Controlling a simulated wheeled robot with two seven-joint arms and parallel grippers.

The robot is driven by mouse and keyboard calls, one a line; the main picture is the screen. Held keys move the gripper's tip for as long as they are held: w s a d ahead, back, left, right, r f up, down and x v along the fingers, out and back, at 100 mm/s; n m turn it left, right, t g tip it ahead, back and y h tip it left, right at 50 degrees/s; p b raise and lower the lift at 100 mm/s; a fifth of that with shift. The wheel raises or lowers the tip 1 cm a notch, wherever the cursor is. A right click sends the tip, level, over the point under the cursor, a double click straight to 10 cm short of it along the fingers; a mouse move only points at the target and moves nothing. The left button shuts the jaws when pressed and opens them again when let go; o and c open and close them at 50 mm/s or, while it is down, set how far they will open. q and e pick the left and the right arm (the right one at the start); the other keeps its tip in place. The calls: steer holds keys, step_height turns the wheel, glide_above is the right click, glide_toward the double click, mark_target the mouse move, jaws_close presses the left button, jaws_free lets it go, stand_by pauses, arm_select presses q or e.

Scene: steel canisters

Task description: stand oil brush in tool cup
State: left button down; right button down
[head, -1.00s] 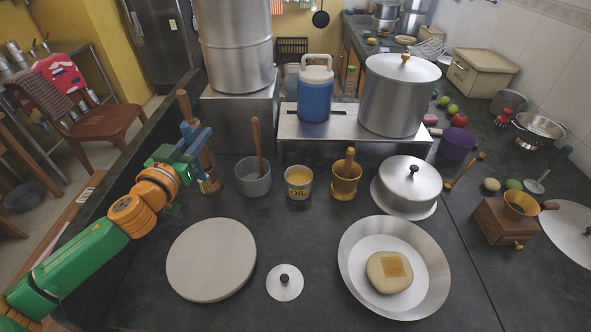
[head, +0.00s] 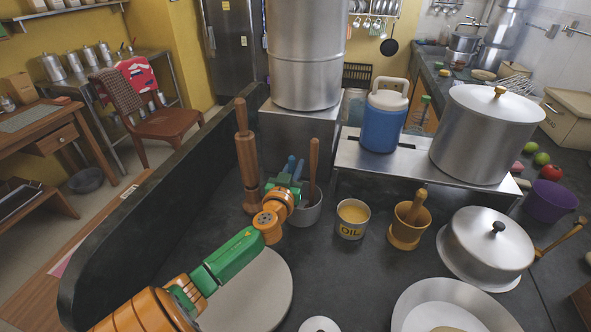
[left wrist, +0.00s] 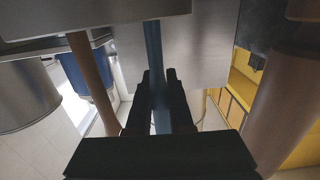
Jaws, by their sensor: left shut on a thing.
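The oil brush has a blue handle (head: 298,170), which rises above my left gripper (head: 295,187). The gripper is shut on the handle; in the left wrist view the handle (left wrist: 154,60) runs between the dark fingers (left wrist: 160,105). The brush's bristle end is hidden behind my gripper and wrist, so I cannot tell whether it is inside the cup. The grey tool cup (head: 307,214) stands just right of the gripper, partly covered by it. A wooden-handled tool (head: 313,165) leans in the cup. My right gripper is not in view.
A tall wooden pestle-like tool (head: 247,165) stands close left of the gripper. The oil tin (head: 351,230) and a brass mortar (head: 403,235) stand right of the cup. A steel stand (head: 350,155) is behind; a round grey slab (head: 270,285) lies in front.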

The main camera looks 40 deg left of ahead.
arm_select(q)
steer(key=shift+s+f+b, duration=0.1)
steer(key=shift+b, duration=0.2)
steer(key=c, duration=0.8)
jaws_free()
steer(key=v, duration=1.2)
steer(key=shift+r, duration=0.3)
